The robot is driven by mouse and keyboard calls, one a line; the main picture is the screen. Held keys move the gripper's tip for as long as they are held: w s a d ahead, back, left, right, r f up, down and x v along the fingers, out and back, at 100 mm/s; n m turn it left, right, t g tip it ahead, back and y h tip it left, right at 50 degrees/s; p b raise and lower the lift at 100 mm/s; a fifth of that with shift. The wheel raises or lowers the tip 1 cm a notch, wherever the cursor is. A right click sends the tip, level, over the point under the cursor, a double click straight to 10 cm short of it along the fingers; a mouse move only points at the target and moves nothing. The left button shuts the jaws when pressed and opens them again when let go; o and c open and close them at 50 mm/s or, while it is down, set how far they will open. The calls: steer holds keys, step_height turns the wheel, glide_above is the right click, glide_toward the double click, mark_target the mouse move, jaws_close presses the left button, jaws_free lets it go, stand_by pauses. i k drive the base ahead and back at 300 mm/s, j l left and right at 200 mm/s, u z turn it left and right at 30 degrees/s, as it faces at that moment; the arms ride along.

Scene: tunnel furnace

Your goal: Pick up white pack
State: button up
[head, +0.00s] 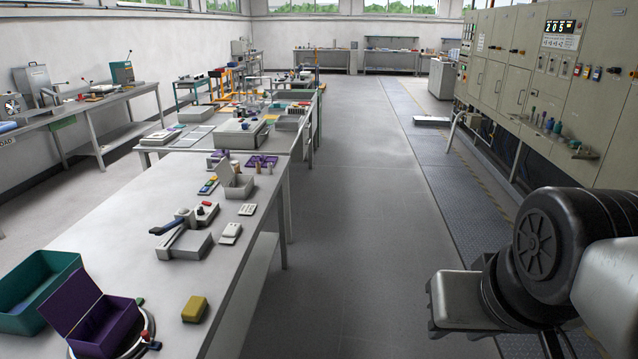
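Two small whitish items lie on the near workbench (232,285), close to its right edge. One is a small pale pack (231,230) with a raised end, just right of a grey clamp device. The other is a flat white piece with dark marks (248,209), a little farther back. I cannot tell for sure which one is the white pack. My arm shows at the lower right, over the floor and well to the right of the bench. My gripper's fingers are not visible, and nothing of my arm touches the items.
On the near bench are a grey device with a dark handle (185,243), a yellow block (195,309), an open purple box (80,305), a teal bin (35,290) and an open grey box (236,183). The aisle (345,200) is clear. Control cabinets (575,90) line the right side.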

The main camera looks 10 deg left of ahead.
mark_target(229, 234)
steer(key=i+l+u, duration=0.1)
steer(key=i, duration=1.45)
steer(key=i+u, duration=0.35)
steer(key=i+l+u, duration=0.15)
steer(key=i+u, duration=0.25)
steer(key=i+l+u, duration=0.35)
steer(key=i+u, duration=0.55)
steer(key=u, duration=0.2)
